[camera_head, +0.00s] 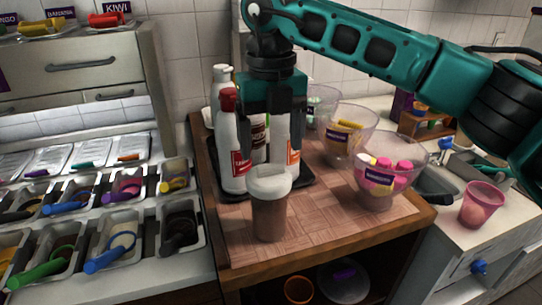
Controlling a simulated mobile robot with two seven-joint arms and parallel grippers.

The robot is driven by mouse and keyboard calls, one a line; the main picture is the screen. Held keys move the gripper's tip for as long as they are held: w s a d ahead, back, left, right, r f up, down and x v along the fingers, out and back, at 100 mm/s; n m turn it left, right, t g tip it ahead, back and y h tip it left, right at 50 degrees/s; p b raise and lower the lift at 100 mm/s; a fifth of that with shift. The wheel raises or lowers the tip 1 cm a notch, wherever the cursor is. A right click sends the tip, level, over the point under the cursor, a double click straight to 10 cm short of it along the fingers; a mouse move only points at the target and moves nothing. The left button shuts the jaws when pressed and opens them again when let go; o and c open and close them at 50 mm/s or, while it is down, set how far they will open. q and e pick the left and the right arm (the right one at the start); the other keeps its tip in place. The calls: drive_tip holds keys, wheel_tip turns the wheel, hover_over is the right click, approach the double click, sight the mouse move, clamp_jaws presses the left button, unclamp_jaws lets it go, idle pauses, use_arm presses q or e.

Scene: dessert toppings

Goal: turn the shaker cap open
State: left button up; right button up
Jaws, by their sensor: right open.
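The shaker (270,215) stands upright near the front of the wooden counter, with a brown body and a whitish cap (268,183) on top. My right gripper (268,160) points down just above the cap, its two dark fingers apart on either side of it. The fingertips are near cap height; I cannot tell whether they touch it. Nothing is held between the fingers. How far the cap is turned cannot be made out. My left gripper is not in view.
Bottles, one with a red cap (229,140), stand on a dark tray behind the shaker. Glass bowls, one with pink items (378,195), stand to the right. Topping bins (120,240) with scoops are at left. A pink cup (481,205) stands on the right counter.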

sight(271, 164)
drive_tip(key=shift+f, duration=1.8)
drive_tip(key=c, duration=1.1)
drive_tip(key=shift+o, duration=0.2)
